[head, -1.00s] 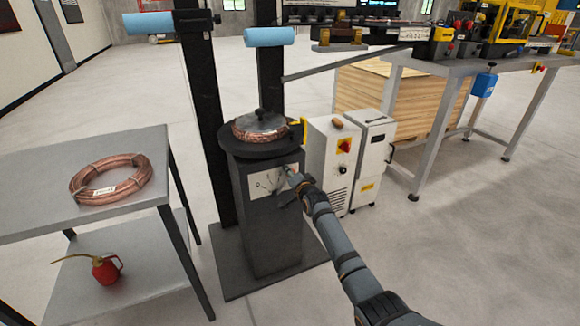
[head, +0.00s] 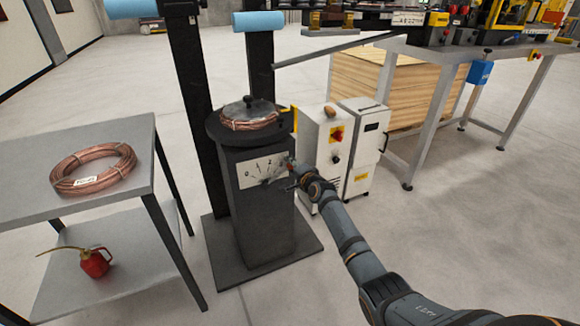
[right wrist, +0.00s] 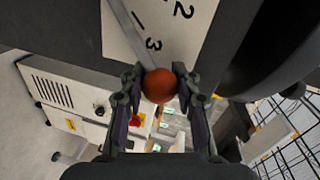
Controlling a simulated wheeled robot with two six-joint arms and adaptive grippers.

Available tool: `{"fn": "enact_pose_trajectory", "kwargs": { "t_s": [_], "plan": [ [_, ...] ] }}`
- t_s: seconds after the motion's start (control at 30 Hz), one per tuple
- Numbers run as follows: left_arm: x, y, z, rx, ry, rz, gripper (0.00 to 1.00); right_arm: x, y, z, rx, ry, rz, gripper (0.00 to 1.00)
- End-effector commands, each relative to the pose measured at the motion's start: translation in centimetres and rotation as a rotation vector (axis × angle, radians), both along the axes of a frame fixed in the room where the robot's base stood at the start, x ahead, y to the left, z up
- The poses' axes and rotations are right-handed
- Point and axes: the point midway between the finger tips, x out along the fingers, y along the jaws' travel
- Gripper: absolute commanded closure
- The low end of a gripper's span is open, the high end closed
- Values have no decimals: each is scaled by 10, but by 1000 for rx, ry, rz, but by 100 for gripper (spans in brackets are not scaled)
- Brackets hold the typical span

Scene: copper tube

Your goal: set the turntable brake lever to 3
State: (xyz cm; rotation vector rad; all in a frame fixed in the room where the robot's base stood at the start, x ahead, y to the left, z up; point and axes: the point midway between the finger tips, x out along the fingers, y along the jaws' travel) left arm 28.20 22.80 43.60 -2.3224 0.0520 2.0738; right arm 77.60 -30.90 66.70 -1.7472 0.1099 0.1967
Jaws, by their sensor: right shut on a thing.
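The turntable brake lever shows in the right wrist view as a grey bar (right wrist: 127,27) ending in an orange-red ball knob (right wrist: 160,86). My right gripper (right wrist: 160,92) is shut on the knob, with a finger on each side. The bar lies close beside the 3 and its tick on the white dial plate (right wrist: 112,38), on the side away from the 2. In the head view the plate (head: 254,175) is on the dark turntable pedestal (head: 262,225), and my right gripper (head: 290,176) is at its right edge. The gripper hides much of the lever there. My left gripper is out of view.
A copper coil (head: 248,121) sits on top of the turntable. A white cabinet (head: 325,150) stands close right of the pedestal. A grey side table (head: 130,195) with another coil (head: 92,168) and a red oil can (head: 95,262) stands left.

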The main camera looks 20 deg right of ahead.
Motion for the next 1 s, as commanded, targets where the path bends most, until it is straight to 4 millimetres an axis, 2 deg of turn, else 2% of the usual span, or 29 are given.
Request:
{"fn": "enact_pose_trajectory", "kwargs": {
  "t_s": [0.03,0.23,0.27,0.4,0.43,0.77,0.87,1.0],
  "plan": [
    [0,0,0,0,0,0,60,-2,-1,-6,3,12,0,100],
    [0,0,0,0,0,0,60,-2,-1,-7,2,13,0,100],
    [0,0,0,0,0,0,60,-2,-1,-7,2,14,0,66],
    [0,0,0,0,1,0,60,-2,-1,-6,1,12,0,47],
    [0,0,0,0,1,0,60,-2,-1,-6,1,11,0,45],
    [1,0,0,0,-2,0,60,-3,0,-3,0,5,0,45],
    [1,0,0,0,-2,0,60,-12,-1,-2,-2,6,1,45],
    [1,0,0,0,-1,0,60,-38,-3,3,-4,7,1,45]
  ]
}}
